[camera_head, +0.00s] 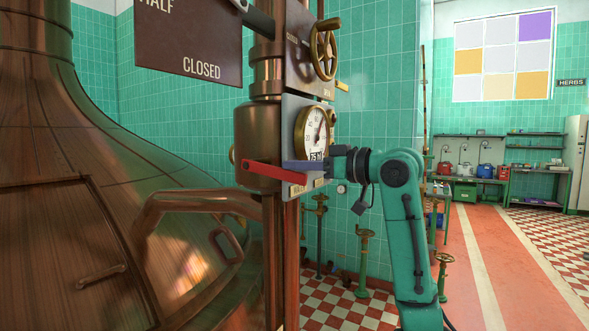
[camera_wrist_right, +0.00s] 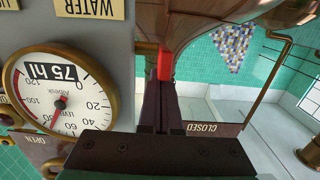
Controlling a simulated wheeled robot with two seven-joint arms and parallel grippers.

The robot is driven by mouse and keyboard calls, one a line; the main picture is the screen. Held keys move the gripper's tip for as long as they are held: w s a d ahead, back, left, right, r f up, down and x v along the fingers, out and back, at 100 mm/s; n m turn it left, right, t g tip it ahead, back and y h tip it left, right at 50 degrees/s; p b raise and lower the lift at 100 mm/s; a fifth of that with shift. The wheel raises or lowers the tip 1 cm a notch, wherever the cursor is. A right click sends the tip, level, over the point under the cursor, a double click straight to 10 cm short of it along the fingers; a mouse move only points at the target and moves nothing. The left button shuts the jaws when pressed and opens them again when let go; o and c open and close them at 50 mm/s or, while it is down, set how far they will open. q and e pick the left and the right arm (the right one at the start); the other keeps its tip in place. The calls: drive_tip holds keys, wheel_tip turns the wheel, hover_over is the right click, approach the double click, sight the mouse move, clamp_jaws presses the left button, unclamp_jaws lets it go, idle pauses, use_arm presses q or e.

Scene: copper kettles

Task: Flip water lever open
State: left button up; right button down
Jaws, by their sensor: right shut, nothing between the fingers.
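The red lever (camera_head: 272,172) juts out nearly level, sloping slightly down to the right, in front of the copper pipe fitting below the gauge panel. My right gripper (camera_head: 292,164) is shut and empty, its dark fingers alongside the lever, just above it in the head view. In the right wrist view the closed fingers (camera_wrist_right: 162,92) point at the red lever (camera_wrist_right: 166,64), which shows just beyond their tips. I cannot tell whether they touch it. A label reading WATER (camera_wrist_right: 90,8) is on the panel in that view. My left gripper is out of view.
A round gauge (camera_head: 312,130) reading 75 hl is right above my right gripper. A brass handwheel (camera_head: 324,50) is higher up. The large copper kettle (camera_head: 90,200) fills the left. A brown sign (camera_head: 190,40) reads HALF and CLOSED. The floor on the right is open.

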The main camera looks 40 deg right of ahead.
drive_tip(key=shift+w+a+f+t+y+b, duration=0.45)
drive_tip(key=shift+w+f+t+b, duration=1.35)
drive_tip(key=shift+b, duration=2)
drive_tip(key=shift+w+a+f+t+y+b, duration=0.3)
drive_tip(key=shift+w+f+t+y+b, duration=0.7)
drive_tip(key=shift+f+b, duration=2.2)
drive_tip(key=shift+w+a+f+t+y+b, duration=0.1)
drive_tip(key=shift+w+a+f+t+b, duration=0.25)
drive_tip(key=shift+w+f+t+b, duration=2.55)
drive_tip(key=s+r+g+b, duration=0.1)
drive_tip(key=s, duration=0.1)
drive_tip(key=s+r+g+b, duration=0.1)
drive_tip(key=b, duration=0.1)
drive_tip(key=shift+s+a+r, duration=0.1)
drive_tip(key=shift+s+r, duration=0.1)
drive_tip(key=shift+s, duration=0.15)
